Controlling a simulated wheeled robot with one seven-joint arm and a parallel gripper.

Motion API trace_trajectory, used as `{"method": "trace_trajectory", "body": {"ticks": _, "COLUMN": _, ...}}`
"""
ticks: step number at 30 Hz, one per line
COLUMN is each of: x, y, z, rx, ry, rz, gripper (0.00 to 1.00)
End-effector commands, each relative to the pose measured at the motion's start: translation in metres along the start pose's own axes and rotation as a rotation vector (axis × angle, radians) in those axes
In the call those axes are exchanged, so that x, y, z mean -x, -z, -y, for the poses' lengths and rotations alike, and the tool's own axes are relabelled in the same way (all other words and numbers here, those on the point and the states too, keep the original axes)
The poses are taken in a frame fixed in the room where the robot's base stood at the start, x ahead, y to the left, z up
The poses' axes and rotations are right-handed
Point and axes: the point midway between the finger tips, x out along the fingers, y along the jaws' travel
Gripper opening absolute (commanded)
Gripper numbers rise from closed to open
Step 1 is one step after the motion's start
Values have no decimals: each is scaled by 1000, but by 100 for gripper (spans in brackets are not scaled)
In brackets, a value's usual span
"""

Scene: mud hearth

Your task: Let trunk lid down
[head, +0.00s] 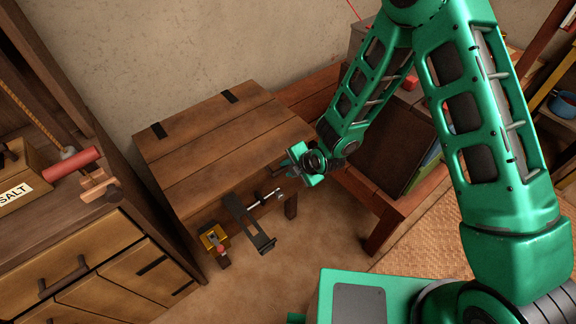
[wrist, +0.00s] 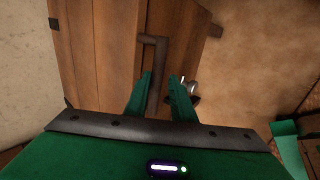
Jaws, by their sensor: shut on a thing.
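The wooden trunk stands against the wall at the left of the middle in the head view. Its planked lid (head: 215,130) has two dark hinge straps along the back and looks down or nearly down; I cannot tell if a gap remains. A dark hasp (head: 245,220) sticks out at the front, beside a yellow padlock (head: 213,238). My gripper (head: 298,165) is at the lid's right end. In the wrist view, my green fingers (wrist: 160,90) stand on either side of a dark L-shaped bar handle (wrist: 154,60) and are shut on it.
A wooden cabinet (head: 110,265) with drawers stands close on the left, with a salt box (head: 20,185) on top. A low reddish bench (head: 385,205) stands right of the trunk, bearing a dark box (head: 392,145). The floor in front of the trunk is clear.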

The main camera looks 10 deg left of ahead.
Motion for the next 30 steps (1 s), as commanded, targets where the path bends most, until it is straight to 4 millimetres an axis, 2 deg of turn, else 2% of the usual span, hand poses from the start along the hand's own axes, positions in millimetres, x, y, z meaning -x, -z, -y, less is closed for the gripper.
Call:
{"method": "trace_trajectory", "body": {"ticks": 1, "x": 0, "y": -3, "z": 28, "rx": 0, "ry": 59, "rz": 2, "gripper": 0}}
{"method": "trace_trajectory", "body": {"ticks": 6, "x": 0, "y": -3, "z": 28, "rx": 0, "ry": 59, "rz": 2, "gripper": 0}}
{"method": "trace_trajectory", "body": {"ticks": 7, "x": 0, "y": -3, "z": 28, "rx": 0, "ry": 59, "rz": 2, "gripper": 25}}
{"method": "trace_trajectory", "body": {"ticks": 8, "x": 0, "y": -3, "z": 27, "rx": 0, "ry": 58, "rz": 2, "gripper": 32}}
{"method": "trace_trajectory", "body": {"ticks": 20, "x": 3, "y": -1, "z": 26, "rx": 0, "ry": 55, "rz": 0, "gripper": 32}}
{"method": "trace_trajectory", "body": {"ticks": 23, "x": 11, "y": -2, "z": 24, "rx": 0, "ry": 53, "rz": 0, "gripper": 32}}
{"method": "trace_trajectory", "body": {"ticks": 30, "x": 51, "y": -2, "z": 20, "rx": 0, "ry": 47, "rz": 1, "gripper": 32}}
